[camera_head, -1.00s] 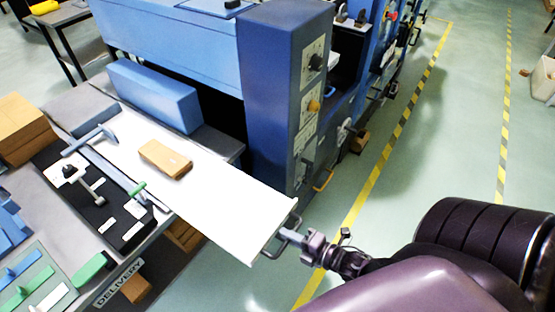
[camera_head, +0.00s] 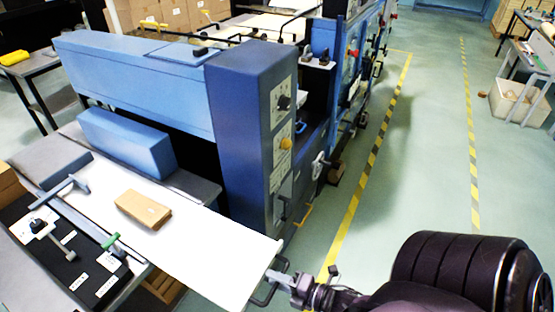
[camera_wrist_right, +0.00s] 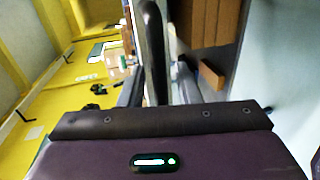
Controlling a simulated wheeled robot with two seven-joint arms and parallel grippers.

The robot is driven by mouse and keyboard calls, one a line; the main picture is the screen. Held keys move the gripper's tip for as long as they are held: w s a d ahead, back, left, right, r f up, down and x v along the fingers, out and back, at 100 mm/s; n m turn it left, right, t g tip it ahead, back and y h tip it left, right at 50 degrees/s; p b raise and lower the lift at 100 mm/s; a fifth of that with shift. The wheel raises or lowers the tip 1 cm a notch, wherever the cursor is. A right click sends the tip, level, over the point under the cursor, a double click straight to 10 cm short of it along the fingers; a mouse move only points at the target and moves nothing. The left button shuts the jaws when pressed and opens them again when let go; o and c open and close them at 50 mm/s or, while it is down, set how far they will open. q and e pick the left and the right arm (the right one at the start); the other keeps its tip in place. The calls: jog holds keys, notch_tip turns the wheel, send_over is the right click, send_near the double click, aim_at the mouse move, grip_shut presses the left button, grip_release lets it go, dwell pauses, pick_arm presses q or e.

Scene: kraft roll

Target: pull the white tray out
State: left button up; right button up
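The white tray (camera_head: 205,240) is a long flat sheet that reaches from the delivery table past the corner of the blue machine. A dark loop handle (camera_head: 258,300) sits at its near right end. My right gripper (camera_head: 273,276) is at this handle and looks shut on its bar. In the right wrist view the dark bar (camera_wrist_right: 155,45) runs between the two fingers (camera_wrist_right: 160,85), which lie close on either side. The contact itself is small and partly hidden. A brown block (camera_head: 143,208) lies on the tray. My left gripper is not in view.
The blue machine column (camera_head: 240,150) stands just behind the tray's outer end. A blue box (camera_head: 125,140) and a black panel with a T-handle (camera_head: 60,245) lie along the tray. Clear green floor (camera_head: 420,180) with yellow-black tape extends to the right.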

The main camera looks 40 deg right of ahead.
jog(key=shift+s, duration=0.1)
jog(key=b+v, duration=0.1)
jog(key=v, duration=0.6)
jog(key=shift+s, duration=0.3)
jog(key=shift+d, duration=0.1)
